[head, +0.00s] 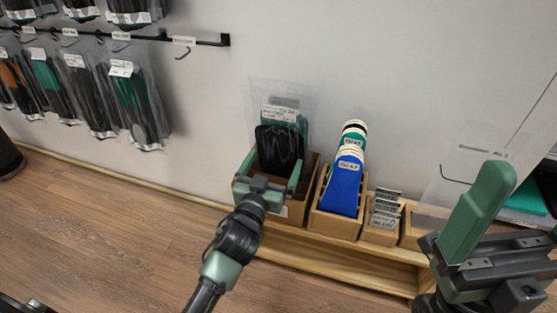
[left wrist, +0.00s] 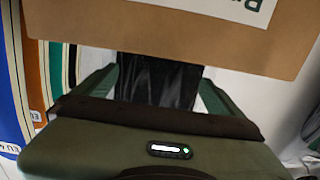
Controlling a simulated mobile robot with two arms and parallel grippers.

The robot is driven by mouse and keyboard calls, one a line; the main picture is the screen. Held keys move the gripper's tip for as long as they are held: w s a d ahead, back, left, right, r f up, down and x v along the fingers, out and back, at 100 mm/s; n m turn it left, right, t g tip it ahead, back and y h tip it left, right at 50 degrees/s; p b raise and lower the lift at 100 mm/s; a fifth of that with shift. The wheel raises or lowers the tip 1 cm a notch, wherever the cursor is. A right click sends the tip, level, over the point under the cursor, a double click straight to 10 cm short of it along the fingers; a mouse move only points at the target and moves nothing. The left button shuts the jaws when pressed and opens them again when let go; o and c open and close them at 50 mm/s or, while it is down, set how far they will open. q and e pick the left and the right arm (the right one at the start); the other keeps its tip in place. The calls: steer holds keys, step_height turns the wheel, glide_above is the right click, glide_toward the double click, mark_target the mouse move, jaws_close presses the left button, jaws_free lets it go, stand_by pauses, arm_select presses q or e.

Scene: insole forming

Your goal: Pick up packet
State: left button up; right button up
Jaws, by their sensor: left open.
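A clear packet (head: 281,136) with a dark insole and a white label stands upright in the leftmost wooden box (head: 312,172) by the wall. My left gripper (head: 270,168) is open at the front of this box, one finger to each side of the packet's lower part as seen from the head. In the left wrist view, dark material (left wrist: 158,80) shows between the two green fingers, below a brown panel with a white label. I cannot tell whether the fingers touch anything. My right gripper (head: 478,215) is at the right, its jaw gap unclear.
To the right stand a box of blue and green insoles (head: 346,180) and a small box of labelled cards (head: 384,210), on a low wooden bench (head: 330,264). Packets (head: 137,105) hang on a wall rail at the left.

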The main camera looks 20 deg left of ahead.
arm_select(q)
steer(key=shift+w, duration=0.4)
steer(key=c, duration=1.5)
steer(key=shift+r, duration=0.1)
